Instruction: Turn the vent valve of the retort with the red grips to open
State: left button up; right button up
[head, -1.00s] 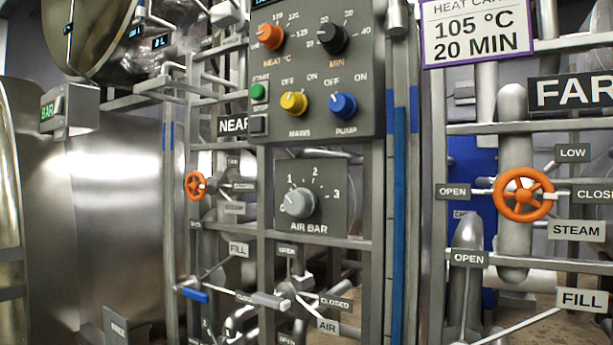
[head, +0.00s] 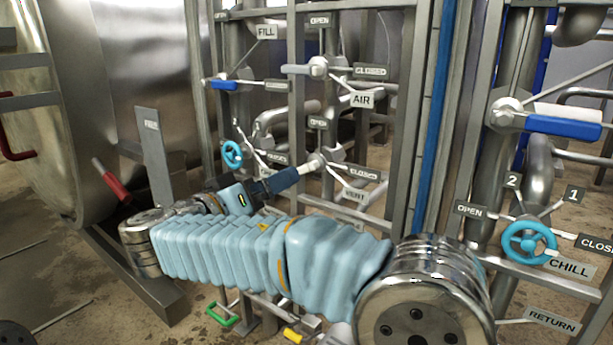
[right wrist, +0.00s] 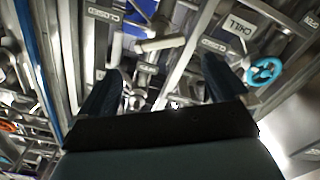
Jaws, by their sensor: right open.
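The vent valve (head: 318,162) sits low on the pipe frame in the head view, with OPEN above it, CLOSED to its right and a VENT plate (head: 354,194) below. Its pale lever points left and slightly down, toward my right gripper (head: 284,180). My right arm crosses the picture from the lower right, and the dark blue fingers are at the lever's end. In the right wrist view the right gripper (right wrist: 160,66) is open, its two fingers wide apart. Whether the lever lies between them is unclear. The retort door at left has red grips (head: 110,180). My left gripper is not in view.
The air valve (head: 318,67) with its grey lever is just above. A blue-handled fill valve (head: 222,85) is up left, a small cyan wheel (head: 232,155) left of the vent valve. A larger cyan chill wheel (head: 530,242) and a blue lever (head: 563,127) stand at right.

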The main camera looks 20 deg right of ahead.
aim_at(306, 165)
jog(key=x, duration=1.2)
jog(key=c, duration=0.8)
